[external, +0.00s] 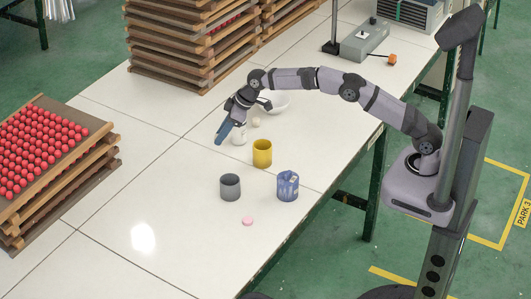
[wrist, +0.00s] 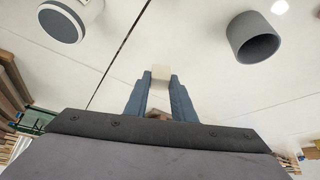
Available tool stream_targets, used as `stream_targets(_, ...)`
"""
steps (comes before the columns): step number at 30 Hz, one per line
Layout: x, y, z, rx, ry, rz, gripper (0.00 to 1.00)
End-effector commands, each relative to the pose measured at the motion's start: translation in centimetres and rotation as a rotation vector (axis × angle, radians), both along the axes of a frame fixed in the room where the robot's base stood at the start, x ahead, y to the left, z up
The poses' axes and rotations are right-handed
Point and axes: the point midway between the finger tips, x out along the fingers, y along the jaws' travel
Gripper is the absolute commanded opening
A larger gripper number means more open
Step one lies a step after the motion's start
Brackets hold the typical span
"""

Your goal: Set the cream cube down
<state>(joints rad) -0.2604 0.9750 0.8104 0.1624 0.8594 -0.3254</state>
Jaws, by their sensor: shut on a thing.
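My gripper (wrist: 160,82) is shut on the cream cube (wrist: 160,72), which shows between the two blue fingertips in the wrist view. In the external view my gripper (external: 219,140) points down over the table, left of a white cup (external: 239,139). I cannot make out the cube there; the fingers seem to hide it. Whether the cube touches the table or hangs above it I cannot tell.
A yellow cup (external: 262,154), a grey cup (external: 230,187), a blue patterned cup (external: 288,186) and a pink piece (external: 247,221) stand nearby. A small pale thing (external: 256,122) and a white bowl (external: 276,103) lie behind. The white table (external: 160,185) is clear at left.

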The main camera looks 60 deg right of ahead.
Motion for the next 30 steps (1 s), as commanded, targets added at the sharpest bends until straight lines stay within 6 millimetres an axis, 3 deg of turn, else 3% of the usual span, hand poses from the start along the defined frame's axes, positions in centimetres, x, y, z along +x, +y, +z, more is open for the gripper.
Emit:
stream_targets(3, 1.3, -2.9, 0.0, 0.002, -0.004, -0.068, 0.00)
stream_targets(9, 2.2, -5.2, 0.0, 0.001, -0.006, -0.122, 0.00)
stream_targets(16, 2.2, -5.5, -0.5, 0.000, -0.004, -0.129, 0.00)
stream_targets(24, 2.2, -5.4, -4.4, 0.001, -0.001, -0.129, 0.00)
stream_targets(30, 2.3, -5.4, -6.1, 0.001, -0.005, -0.127, 0.00)
